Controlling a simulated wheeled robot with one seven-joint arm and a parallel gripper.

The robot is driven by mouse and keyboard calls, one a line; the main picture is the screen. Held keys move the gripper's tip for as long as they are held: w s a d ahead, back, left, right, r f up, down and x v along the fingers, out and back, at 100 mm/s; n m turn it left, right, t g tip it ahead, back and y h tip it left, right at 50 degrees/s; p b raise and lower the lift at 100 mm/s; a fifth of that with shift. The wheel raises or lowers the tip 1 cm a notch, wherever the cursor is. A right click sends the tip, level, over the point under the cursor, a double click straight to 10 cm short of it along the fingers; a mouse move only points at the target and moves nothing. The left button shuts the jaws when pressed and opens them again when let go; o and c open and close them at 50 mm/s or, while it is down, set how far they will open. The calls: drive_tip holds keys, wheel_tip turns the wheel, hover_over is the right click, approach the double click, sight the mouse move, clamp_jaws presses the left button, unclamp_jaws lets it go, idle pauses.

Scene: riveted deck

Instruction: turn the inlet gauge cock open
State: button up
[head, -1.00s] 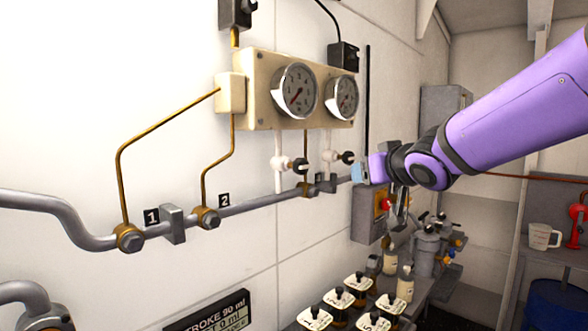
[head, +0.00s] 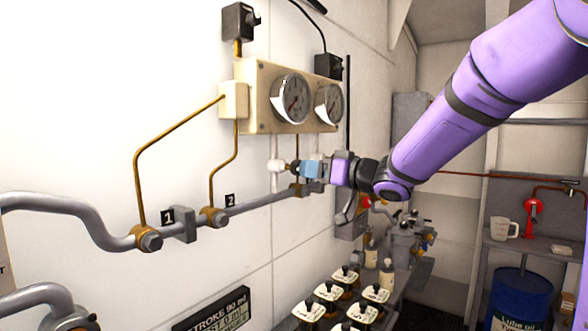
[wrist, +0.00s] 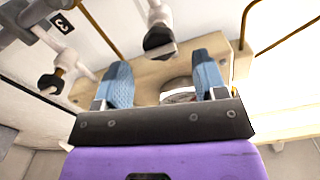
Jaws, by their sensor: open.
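Two round gauges, left (head: 290,98) and right (head: 329,104), sit on a cream panel (head: 262,90) on the wall. A white cock (head: 276,167) with a black handle hangs below the left gauge; the handle (wrist: 159,40) shows in the wrist view. A second black-handled cock (wrist: 50,83) is at the left there. No label shows which is the inlet cock. My gripper (head: 305,169) is at the first cock's handle, its blue fingers open. In the wrist view, the handle lies beyond and between the fingertips (wrist: 163,62); contact cannot be told.
A grey pipe (head: 250,203) with brass fittings runs along the wall below the cocks. Thin brass tubes (head: 175,125) rise to the panel. Several white-topped containers (head: 327,291) stand below. A blue drum (head: 520,298) and a jug (head: 504,228) are at the far right.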

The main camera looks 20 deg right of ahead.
sight(294, 167)
drive_tip(key=x, duration=0.6)
drive_tip(key=shift+w+a, duration=0.2)
drive_tip(key=shift+w, duration=0.1)
drive_tip(key=shift+c, duration=0.4)
drive_tip(key=c, duration=0.8)
drive_tip(key=shift+c, duration=0.2)
